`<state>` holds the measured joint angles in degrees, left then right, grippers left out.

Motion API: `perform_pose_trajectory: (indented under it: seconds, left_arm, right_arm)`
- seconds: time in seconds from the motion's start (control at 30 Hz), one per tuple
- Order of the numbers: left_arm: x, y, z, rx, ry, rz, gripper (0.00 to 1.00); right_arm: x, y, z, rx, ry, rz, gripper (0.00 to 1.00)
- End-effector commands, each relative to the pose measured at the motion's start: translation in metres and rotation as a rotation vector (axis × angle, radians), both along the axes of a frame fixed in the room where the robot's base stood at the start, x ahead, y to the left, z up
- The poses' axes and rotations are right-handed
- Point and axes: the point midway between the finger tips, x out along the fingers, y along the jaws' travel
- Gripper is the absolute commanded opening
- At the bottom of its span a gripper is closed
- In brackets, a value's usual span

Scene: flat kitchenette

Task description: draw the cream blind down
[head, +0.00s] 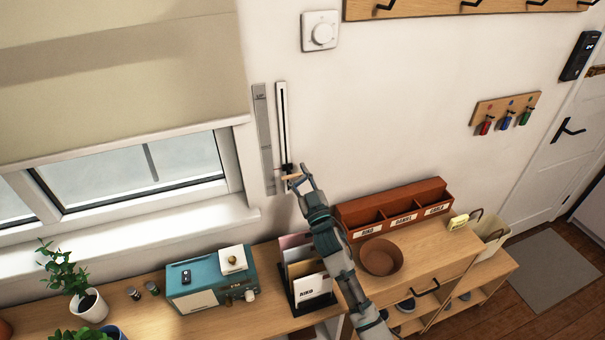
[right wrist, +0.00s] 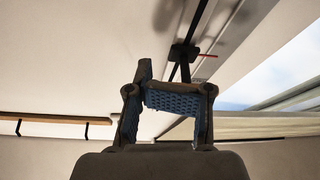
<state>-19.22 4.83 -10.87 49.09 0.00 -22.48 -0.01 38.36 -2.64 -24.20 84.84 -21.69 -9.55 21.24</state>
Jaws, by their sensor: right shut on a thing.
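The cream blind (head: 120,75) covers the upper part of the window at the left of the head view, and the glass below its bottom edge is bare. A white upright track (head: 281,115) with a dark slot is on the wall right of the window. My right gripper (head: 298,181) is shut on the handle. In the right wrist view my right gripper (right wrist: 172,95) is below the dark slider (right wrist: 183,53) with its red pointer; the grip itself is hidden. My left gripper is out of view.
A grey marked strip (head: 263,135) runs beside the track. Below are a teal radio (head: 195,289), a potted plant (head: 90,305), a letter rack (head: 310,285), a brown bowl (head: 380,257) and a wooden organiser (head: 395,208).

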Motion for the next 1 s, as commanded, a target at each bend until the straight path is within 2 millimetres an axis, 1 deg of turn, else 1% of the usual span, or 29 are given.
perform_pose_trajectory:
  seconds: [0.03,0.07,0.1,0.17,0.2,0.27,0.3,0.33,0.43,0.53,0.67,0.73,1.0]
  left_arm:
    - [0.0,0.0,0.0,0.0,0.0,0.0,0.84]
    - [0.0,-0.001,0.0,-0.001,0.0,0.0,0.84]
    - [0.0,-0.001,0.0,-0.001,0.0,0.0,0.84]
    - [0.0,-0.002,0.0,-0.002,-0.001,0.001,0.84]
    - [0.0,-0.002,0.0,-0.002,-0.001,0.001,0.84]
    - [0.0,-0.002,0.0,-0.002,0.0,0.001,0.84]
    - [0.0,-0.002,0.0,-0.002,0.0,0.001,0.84]
    - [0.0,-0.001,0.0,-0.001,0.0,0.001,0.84]
    - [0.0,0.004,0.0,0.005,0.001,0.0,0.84]
    - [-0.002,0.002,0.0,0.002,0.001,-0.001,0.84]
    - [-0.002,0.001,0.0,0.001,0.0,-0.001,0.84]
    - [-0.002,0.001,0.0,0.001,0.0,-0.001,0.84]
    - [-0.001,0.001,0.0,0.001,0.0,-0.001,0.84]
  right_arm:
    - [-0.002,0.01,0.001,-0.002,-0.002,0.011,0.27]
    - [-0.003,0.012,0.001,-0.004,-0.003,0.012,0.34]
    - [-0.003,0.014,0.002,-0.005,-0.004,0.012,0.44]
    - [-0.004,0.017,0.003,-0.007,-0.005,0.013,0.59]
    - [-0.004,0.017,0.003,-0.007,-0.006,0.012,0.69]
    - [-0.005,0.017,0.004,-0.007,-0.007,0.013,0.84]
    - [-0.005,0.016,0.004,-0.006,-0.008,0.012,0.94]
    - [-0.005,0.014,0.004,-0.006,-0.008,0.012,0.97]
    - [-0.005,0.01,0.004,-0.001,-0.009,0.014,0.97]
    - [-0.007,0.006,0.002,0.001,-0.01,0.014,0.97]
    - [-0.02,0.003,-0.006,0.0,-0.005,0.007,0.97]
    - [-0.032,-0.001,-0.012,-0.003,-0.002,0.0,0.97]
    - [-0.091,-0.027,-0.011,-0.005,-0.003,-0.002,0.97]
